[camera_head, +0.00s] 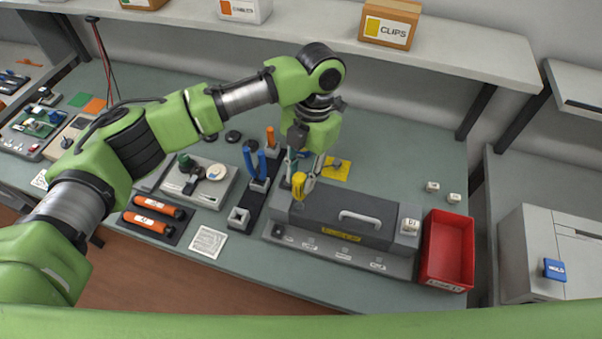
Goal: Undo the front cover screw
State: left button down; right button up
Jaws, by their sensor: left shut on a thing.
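My left gripper (302,178) is shut on a yellow tool (298,186), which looks like a screwdriver. The tool is held upright at the left back part of a dark grey unit (325,215). The unit has a light handle on its front cover and a yellow label. The tool's tip and any screw under it are too small or hidden to make out, so I cannot tell whether they touch. My right gripper is not in view.
A red bin (447,250) stands right of the unit. A tool holder (257,185) with blue and orange handles stands to its left. Two orange cylinders (150,217) lie further left. A shelf with a CLIPS box (390,23) runs above the bench. The back right bench is mostly clear.

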pick_arm(q)
jog(key=shift+f, duration=0.15)
jog(key=shift+n+p, duration=0.5)
jog(key=shift+p, duration=0.1)
jog(key=shift+a+n+g+h+p, duration=0.15)
jog(key=shift+n+g+h+p, duration=0.25)
jog(key=shift+n+p, duration=1.7)
jog(key=shift+f+n+b, duration=0.1)
jog(key=shift+n+b, duration=0.2)
jog(key=shift+n, duration=0.6)
jog(key=shift+h, duration=0.3)
